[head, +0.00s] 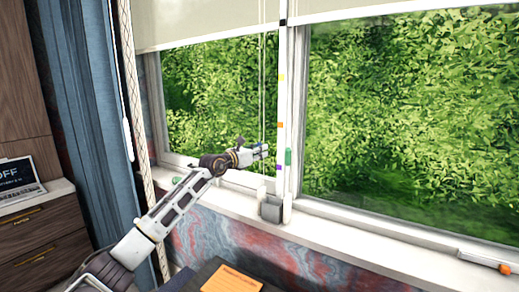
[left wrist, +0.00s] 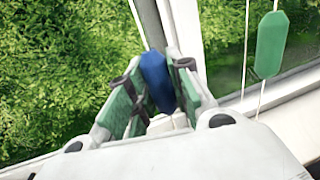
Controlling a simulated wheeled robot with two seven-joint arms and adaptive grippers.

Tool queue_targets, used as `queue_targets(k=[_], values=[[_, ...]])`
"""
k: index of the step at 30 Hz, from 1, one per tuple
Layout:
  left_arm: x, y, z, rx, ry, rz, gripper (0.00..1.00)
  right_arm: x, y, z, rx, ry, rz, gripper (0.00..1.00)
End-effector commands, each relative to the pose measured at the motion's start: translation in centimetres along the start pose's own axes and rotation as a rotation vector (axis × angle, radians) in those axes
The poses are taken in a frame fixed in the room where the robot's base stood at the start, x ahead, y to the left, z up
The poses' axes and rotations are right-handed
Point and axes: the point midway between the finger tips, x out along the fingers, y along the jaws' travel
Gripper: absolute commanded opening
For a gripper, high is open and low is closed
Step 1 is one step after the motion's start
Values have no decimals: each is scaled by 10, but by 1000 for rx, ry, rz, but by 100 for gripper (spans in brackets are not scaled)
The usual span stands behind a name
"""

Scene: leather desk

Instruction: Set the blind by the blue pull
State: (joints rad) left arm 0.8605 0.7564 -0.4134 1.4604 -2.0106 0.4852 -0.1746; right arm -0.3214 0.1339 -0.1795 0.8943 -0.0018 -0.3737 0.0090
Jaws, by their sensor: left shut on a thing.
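The blue pull (left wrist: 156,80) is between the green-padded fingers of my left gripper (left wrist: 160,92), which is shut on it. In the head view my left gripper (head: 264,151) is in front of the window, beside the middle post; the blue pull is not clearly visible there. The left blind (head: 205,20) is a pale panel across the top of the left pane. The right blind (head: 345,7) covers only the top of the right pane. A green pull (head: 288,156) hangs just right of my gripper; it also shows in the wrist view (left wrist: 270,45). My right gripper is not in view.
The post bears black (head: 283,22), yellow (head: 281,77), orange (head: 280,125) and purple (head: 280,167) marks. A grey box (head: 271,209) stands on the white sill (head: 350,228) below. A blue curtain (head: 90,110) hangs left. Orange paper (head: 231,280) lies at the front.

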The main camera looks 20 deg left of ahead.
Motion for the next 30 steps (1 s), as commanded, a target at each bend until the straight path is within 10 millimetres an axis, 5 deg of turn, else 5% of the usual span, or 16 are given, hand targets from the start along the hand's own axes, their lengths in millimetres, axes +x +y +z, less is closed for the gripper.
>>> queue_targets(k=[12,13,18,30], values=[[0,0,-3,0,2,0,0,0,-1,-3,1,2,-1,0],[0,0,-3,0,2,0,22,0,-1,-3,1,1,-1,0],[0,0,-3,0,1,0,43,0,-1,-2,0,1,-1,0],[-1,0,-2,0,0,0,43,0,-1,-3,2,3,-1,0]])
